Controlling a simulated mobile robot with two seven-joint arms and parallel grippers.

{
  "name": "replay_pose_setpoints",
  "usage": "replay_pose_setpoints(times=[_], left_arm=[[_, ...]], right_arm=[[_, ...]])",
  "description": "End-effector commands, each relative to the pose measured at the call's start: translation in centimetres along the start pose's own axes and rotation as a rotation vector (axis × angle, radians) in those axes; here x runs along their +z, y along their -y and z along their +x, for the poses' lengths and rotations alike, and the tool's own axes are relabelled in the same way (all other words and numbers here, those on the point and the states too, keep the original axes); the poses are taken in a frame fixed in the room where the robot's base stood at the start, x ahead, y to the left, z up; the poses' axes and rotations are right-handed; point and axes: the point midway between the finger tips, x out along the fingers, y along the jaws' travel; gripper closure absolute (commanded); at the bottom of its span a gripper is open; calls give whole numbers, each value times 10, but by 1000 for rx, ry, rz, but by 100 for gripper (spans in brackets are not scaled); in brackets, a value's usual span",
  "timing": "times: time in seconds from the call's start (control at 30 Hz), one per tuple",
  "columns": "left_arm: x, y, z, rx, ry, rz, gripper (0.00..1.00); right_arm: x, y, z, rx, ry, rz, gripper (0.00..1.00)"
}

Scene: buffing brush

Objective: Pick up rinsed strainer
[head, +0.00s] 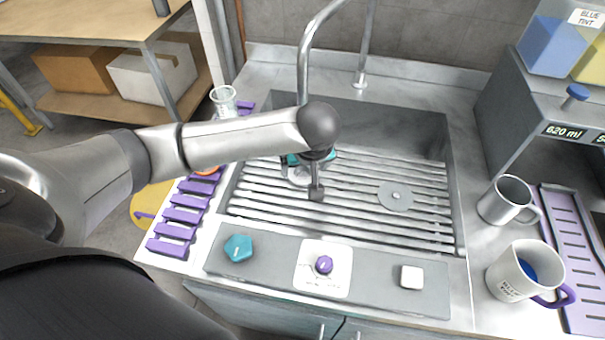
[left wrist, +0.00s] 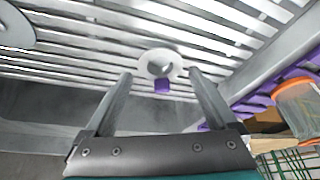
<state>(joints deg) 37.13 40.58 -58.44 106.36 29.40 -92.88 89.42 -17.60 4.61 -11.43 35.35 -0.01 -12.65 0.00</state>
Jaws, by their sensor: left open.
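What looks like the strainer, a small round white piece (left wrist: 147,58) with a purple tab (left wrist: 162,86), lies on the slatted sink rack (left wrist: 80,55). In the left wrist view it appears between the two fingers of my left gripper (left wrist: 160,73), which is open and empty. In the head view my left gripper (head: 316,192) points down over the slatted rack (head: 350,210), left of its middle. A whitish round edge (head: 299,175) shows just left of the gripper there, mostly hidden by it. I cannot tell the height gap. My right gripper is not in view.
A grey disc (head: 398,195) lies on the rack to the right. The tall faucet (head: 303,60) rises behind my arm. Two mugs (head: 510,200) stand right of the sink beside a purple drip tray (head: 575,240). A purple slotted strip (head: 180,215) and a clear cup (head: 224,101) are left.

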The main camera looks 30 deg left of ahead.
Motion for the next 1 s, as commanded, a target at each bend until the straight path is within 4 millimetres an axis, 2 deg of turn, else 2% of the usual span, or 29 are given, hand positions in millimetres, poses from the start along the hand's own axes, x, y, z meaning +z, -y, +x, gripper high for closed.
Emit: replay_pose_setpoints(times=[0.23, 0.43, 0.73, 1.0], left_arm=[[-36, 1, 15, -2, -4, -5, 9], [-34, 1, 41, -1, -1, -1, 9], [-35, 0, 44, 1, -2, 0, 9], [-34, 0, 44, 1, -1, 0, 39]], right_arm=[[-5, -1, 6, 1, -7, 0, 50], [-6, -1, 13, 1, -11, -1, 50], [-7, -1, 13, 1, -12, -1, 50], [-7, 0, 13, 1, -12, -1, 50]])
